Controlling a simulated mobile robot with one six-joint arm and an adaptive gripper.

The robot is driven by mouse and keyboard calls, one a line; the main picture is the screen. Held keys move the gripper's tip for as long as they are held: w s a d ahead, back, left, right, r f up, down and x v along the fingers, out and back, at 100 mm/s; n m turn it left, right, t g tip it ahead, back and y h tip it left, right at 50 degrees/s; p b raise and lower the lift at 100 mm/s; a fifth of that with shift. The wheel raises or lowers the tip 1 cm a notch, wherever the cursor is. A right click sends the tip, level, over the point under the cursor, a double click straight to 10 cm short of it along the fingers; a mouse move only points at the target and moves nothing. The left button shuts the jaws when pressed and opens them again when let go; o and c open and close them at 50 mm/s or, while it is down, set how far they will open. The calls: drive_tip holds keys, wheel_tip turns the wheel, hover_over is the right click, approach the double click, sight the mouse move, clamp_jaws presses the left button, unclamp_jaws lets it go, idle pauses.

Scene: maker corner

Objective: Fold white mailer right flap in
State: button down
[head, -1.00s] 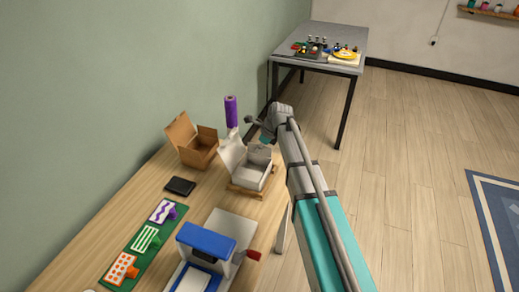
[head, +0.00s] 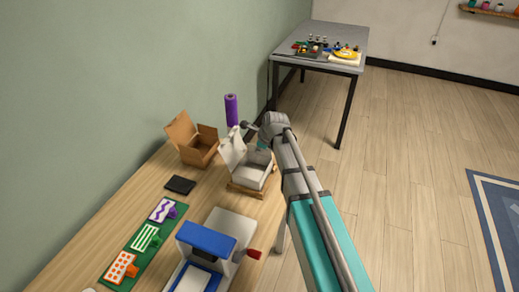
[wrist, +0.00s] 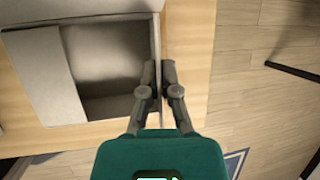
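The white mailer (head: 248,180) stands open on a wooden base (head: 243,191) on the bench. Its lid (head: 232,150) stands up on the far left side in the head view. In the wrist view, the open box (wrist: 105,70) shows its inside, with a pale panel (wrist: 45,78) over its left part. The right flap (wrist: 160,112) shows edge-on as a thin upright strip. My gripper (wrist: 159,68) has its fingers close together, one on each side of this strip, and looks shut on it. The fingertips are hidden in the head view.
A brown open box (head: 197,149) and a purple roll (head: 231,110) stand behind the mailer. A black pad (head: 180,185), a green strip of cards (head: 133,258) and a blue-and-white press (head: 207,240) are nearer. Open floor (head: 410,180) lies to the right.

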drive_tip(key=t+b, duration=0.1)
drive_tip(key=s+f+t+h+b, duration=0.1)
drive_tip(key=t+b, duration=0.1)
drive_tip(key=n+t+b, duration=0.1)
drive_tip(key=t, duration=0.1)
drive_tip(key=shift+s+a+f+b, duration=0.2)
drive_tip(key=shift+s+a+b, duration=0.05)
drive_tip(key=shift+s+b, duration=0.05)
drive_tip(key=t+b, duration=0.1)
drive_tip(key=b, duration=0.1)
drive_tip(key=n+t+h+b, duration=0.1)
drive_tip(key=shift+s+a+f+t+b, duration=0.1)
drive_tip(key=shift+s+f+t+b, duration=0.1)
drive_tip(key=shift+t+b, duration=0.5)
drive_tip(key=shift+a+r, duration=0.1)
drive_tip(key=shift+r, duration=0.05)
drive_tip(key=c, duration=0.9)
unclamp_jaws()
drive_tip(key=shift+o, duration=0.2)
drive_tip(key=shift+w+r+p, duration=0.15)
drive_tip(key=shift+p, duration=0.2)
